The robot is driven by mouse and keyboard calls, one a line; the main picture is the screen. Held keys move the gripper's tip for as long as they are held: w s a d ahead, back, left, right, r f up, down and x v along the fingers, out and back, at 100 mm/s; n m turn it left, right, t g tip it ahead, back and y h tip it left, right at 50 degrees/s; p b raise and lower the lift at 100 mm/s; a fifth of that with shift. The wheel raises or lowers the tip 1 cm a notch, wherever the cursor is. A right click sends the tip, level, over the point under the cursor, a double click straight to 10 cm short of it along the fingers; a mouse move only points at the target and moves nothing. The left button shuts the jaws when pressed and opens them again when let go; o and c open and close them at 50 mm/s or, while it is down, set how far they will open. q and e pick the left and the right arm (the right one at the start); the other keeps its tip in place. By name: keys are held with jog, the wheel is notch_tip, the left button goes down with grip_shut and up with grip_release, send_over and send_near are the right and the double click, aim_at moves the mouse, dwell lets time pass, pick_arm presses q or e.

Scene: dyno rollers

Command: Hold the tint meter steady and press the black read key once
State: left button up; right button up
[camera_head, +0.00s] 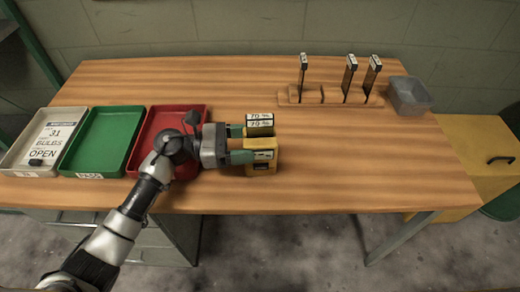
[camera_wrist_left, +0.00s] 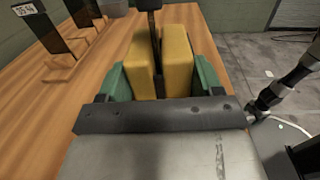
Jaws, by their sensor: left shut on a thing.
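The yellow tint meter (camera_head: 262,143) stands on the wooden table, right of the red tray. A dark sample with white 70 % labels (camera_head: 260,120) rises at its far side. My left gripper (camera_head: 243,144) comes in from the left with its green fingers shut on the meter. In the left wrist view the meter's two yellow blocks (camera_wrist_left: 178,60), with a dark piece (camera_wrist_left: 155,30) in the gap, sit between the green fingers. A small dark patch shows on the meter's near side; I cannot tell whether it is the read key. My right gripper is not in view.
White (camera_head: 18,160), green (camera_head: 103,140) and red (camera_head: 190,115) trays line the table's left side. A wooden rack (camera_head: 330,97) with three upright labelled samples and a grey bin (camera_head: 408,95) stand at the back right. The table's right front is clear.

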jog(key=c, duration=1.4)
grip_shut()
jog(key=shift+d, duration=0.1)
